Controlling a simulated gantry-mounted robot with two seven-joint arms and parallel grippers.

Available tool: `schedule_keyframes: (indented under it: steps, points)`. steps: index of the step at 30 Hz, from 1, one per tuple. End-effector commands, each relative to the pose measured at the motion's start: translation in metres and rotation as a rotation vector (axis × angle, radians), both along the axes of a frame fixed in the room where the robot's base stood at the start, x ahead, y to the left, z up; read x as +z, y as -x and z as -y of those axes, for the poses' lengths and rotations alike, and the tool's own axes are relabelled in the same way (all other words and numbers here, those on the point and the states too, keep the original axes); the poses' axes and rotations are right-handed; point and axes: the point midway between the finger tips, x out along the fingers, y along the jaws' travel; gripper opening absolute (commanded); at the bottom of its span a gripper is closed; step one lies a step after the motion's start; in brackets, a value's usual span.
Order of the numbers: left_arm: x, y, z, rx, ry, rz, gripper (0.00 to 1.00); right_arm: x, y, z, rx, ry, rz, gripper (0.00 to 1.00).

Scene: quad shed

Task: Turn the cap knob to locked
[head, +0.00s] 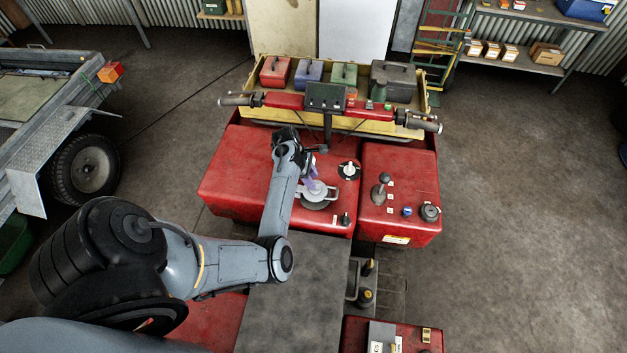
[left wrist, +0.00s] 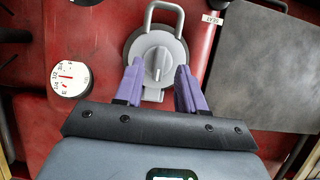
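The round grey cap (head: 320,197) sits on the red tank (head: 235,180) of the quad; part of it is hidden by my gripper. In the left wrist view the cap (left wrist: 130,50) has a raised ridged knob (left wrist: 157,62) in its middle and a grey loop handle (left wrist: 165,8) at its far edge. The knob's ridge points roughly along the fingers. My left gripper (left wrist: 159,84) is open, its purple fingers apart over the near part of the cap, one on each side of the knob's line. I cannot tell whether they touch it. My right gripper is not in view.
A white gauge (left wrist: 68,80) lies left of the cap in the wrist view. Handlebars (head: 285,101) cross beyond the tank, and the dark seat (head: 295,300) is nearer me.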

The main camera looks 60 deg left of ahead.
Motion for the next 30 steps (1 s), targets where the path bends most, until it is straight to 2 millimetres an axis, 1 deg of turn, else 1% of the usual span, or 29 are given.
schedule_keyframes:
  steps: [3,6,10,17,18,25,26,30]
  points:
    - [-0.011,-0.004,0.003,0.001,0.001,-0.001,0.39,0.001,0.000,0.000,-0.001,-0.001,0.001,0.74]
    - [-0.018,-0.006,0.004,0.000,0.000,0.000,0.39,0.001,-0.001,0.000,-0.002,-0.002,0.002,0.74]
    - [-0.021,-0.007,0.005,-0.001,0.000,0.000,0.39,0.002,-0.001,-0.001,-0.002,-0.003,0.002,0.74]
    - [-0.022,-0.007,0.005,0.000,-0.001,0.001,0.39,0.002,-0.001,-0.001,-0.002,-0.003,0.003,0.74]
    - [-0.022,-0.007,0.005,0.000,-0.001,0.001,0.38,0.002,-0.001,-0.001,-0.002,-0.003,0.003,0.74]
    - [-0.022,-0.007,0.005,0.000,0.000,0.000,0.03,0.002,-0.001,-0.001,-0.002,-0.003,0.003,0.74]
    - [-0.022,-0.007,0.005,0.000,0.000,0.000,0.00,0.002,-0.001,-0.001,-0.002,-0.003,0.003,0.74]
    - [-0.022,-0.007,0.005,0.000,0.000,0.000,0.00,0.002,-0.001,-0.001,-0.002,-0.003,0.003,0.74]
